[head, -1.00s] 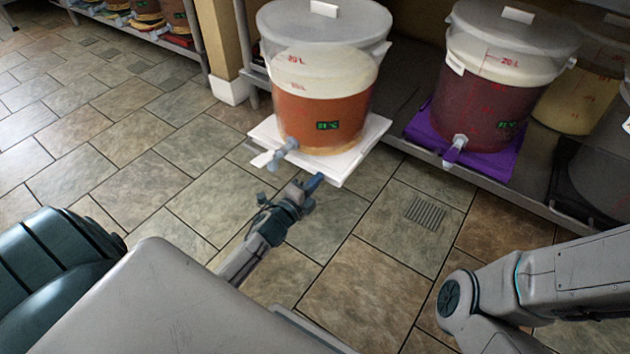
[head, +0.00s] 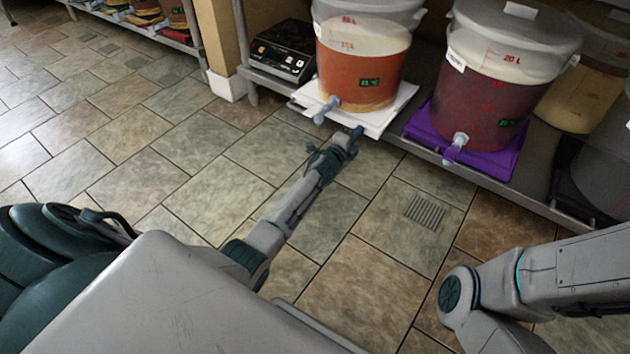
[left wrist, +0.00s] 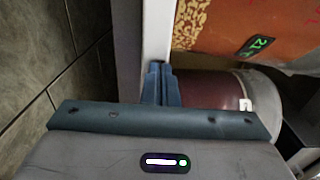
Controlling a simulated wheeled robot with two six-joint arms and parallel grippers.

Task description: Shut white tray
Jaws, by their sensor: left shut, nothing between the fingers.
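The white tray (head: 378,122) carries a bucket of orange-brown liquid (head: 360,70) with a grey tap at its front. The tray lies mostly over the shelf, its front edge still sticking out past the shelf edge. My left gripper (head: 356,132) is shut and empty, with its tips at the tray's front edge. In the left wrist view the shut fingers (left wrist: 160,84) are at the end of the white tray edge (left wrist: 157,35); whether they touch is hard to tell. My right gripper is out of view; only part of my right arm shows.
A purple tray (head: 490,160) with a bucket of dark red liquid (head: 490,95) stands to the right on the same shelf. A black appliance (head: 284,52) sits on the shelf at left. The tiled floor in front is clear, with a drain grate (head: 424,211).

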